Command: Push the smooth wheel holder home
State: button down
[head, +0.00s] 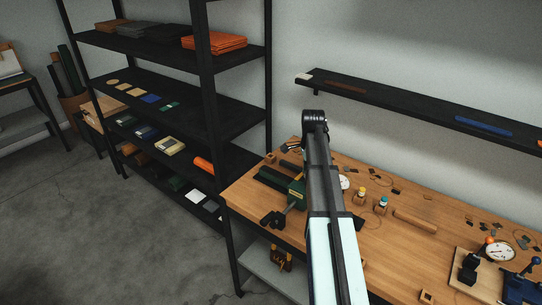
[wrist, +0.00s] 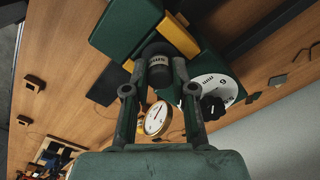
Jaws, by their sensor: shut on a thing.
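In the wrist view, my gripper (wrist: 159,74) is closed with a finger on each side of a dark, round-ended holder (wrist: 157,53), which carries small pale lettering too small to read surely. I take it for the smooth wheel holder. It sits against the green press (wrist: 125,25) with its yellow block (wrist: 179,38). I cannot tell how deep the holder sits, as its far end is hidden. In the head view the green press (head: 297,193) stands at the bench's left end, partly behind my arm. My gripper is not clearly visible there.
A white dial with a black knob (wrist: 217,92) is right of the fingers. A brass-rimmed gauge (wrist: 157,118) shows between them. The wooden bench (head: 360,240) holds small bottles (head: 381,203) and a wooden roller (head: 414,220). A black shelf rack (head: 207,100) stands left; a wall shelf (head: 420,108) hangs behind.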

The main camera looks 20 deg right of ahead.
jog(key=c, duration=0.9)
grip_release()
notch_tip(320, 180, up, 12)
